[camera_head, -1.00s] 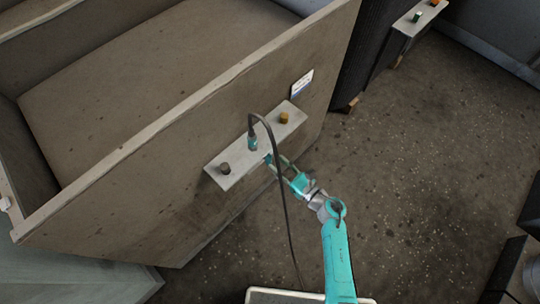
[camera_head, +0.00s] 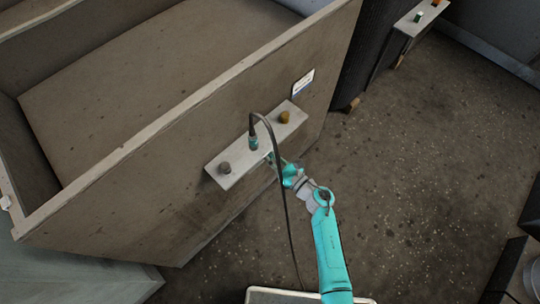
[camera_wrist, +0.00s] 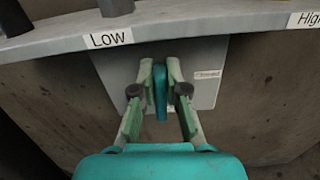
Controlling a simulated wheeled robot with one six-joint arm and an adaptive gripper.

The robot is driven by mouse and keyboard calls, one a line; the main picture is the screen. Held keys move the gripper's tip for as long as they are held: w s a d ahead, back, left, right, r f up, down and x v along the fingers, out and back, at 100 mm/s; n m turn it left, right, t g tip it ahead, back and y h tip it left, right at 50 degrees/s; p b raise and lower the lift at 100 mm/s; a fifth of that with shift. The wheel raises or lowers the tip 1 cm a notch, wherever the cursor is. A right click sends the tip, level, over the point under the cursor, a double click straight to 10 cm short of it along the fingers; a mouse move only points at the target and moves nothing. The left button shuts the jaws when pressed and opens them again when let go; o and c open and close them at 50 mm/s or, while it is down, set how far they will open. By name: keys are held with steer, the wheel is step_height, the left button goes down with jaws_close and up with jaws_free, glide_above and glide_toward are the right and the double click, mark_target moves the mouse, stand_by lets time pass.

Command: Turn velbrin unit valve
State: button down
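A teal lever (camera_wrist: 160,92), which looks like the valve handle, hangs under the grey shelf on the side of the large brown housing (camera_head: 200,125). In the wrist view my gripper (camera_wrist: 160,73) has one finger on each side of the lever. The fingers are apart, with the lever between them; I cannot tell whether either touches it. In the head view my gripper (camera_head: 275,160) is at the shelf's front edge, partly hidden behind a black cable. The lever cannot be made out there. I cannot read the name "velbrin" anywhere.

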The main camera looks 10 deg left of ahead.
steer(key=shift+m, duration=0.3)
steer(key=m, duration=0.3)
steer(key=shift+w+d+m, duration=0.25)
steer(key=shift+w+m, duration=0.05)
steer(key=shift+w+d+f+m, duration=0.15)
steer(key=shift+f+m, duration=0.2)
steer(key=shift+m, duration=1.8)
steer(key=shift+w+d+f+m, duration=0.1)
steer(key=shift+w+f+m, duration=0.15)
steer(key=shift+m, duration=1.85)
steer(key=shift+w+d+f+m, duration=0.1)
steer(key=shift+f+m, duration=0.3)
steer(key=shift+m, duration=1.75)
steer(key=c, duration=1.2)
jaws_free()
